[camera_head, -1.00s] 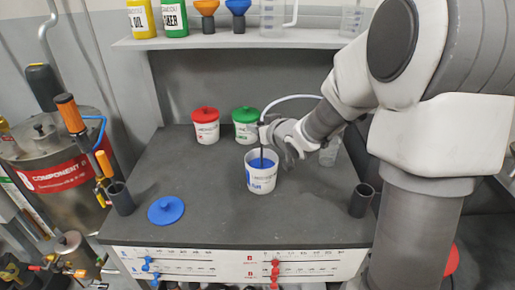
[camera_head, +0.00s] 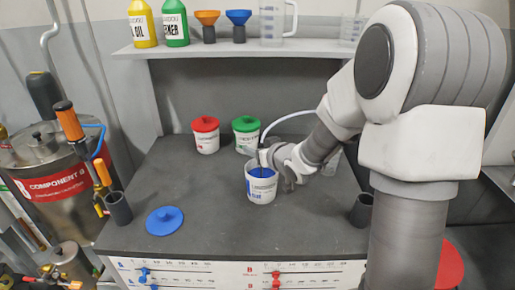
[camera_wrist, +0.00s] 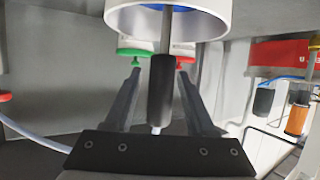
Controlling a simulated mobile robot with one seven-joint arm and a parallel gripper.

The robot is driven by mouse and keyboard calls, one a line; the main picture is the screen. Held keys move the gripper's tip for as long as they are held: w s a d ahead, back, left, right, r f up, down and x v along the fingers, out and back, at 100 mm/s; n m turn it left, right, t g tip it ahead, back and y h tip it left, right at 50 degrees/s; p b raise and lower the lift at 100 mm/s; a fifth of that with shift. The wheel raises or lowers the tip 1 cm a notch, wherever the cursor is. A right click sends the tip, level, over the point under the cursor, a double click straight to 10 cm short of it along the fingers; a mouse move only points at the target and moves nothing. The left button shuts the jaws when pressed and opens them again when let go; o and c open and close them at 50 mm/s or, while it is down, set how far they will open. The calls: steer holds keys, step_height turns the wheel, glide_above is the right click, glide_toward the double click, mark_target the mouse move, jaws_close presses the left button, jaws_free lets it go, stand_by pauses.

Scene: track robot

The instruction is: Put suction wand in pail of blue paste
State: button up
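The pail of blue paste (camera_head: 262,191) stands open and upright on the dark bench; its white wall also shows at the top of the wrist view (camera_wrist: 205,18). The suction wand (camera_head: 262,157) stands roughly upright with its lower end inside the pail, its tip hidden. Its black handle (camera_wrist: 162,90) shows in the wrist view, with a pale hose at its end. My gripper (camera_wrist: 160,72) has one finger on each side of the handle, with visible gaps, so it looks open around it. In the head view my gripper (camera_head: 287,165) is just right of the wand, partly hidden.
A blue lid (camera_head: 164,220) lies left of the pail. Red-lidded (camera_head: 206,137) and green-lidded (camera_head: 246,135) pails stand behind. Dark cups stand at the bench's left (camera_head: 118,208) and right (camera_head: 362,207). A shelf (camera_head: 230,49) crosses above. The bench's front middle is clear.

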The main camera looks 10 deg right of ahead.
steer(key=p+v, duration=0.2)
steer(key=v, duration=1)
steer(key=shift+r+p, duration=0.2)
steer(key=shift+p, duration=0.1)
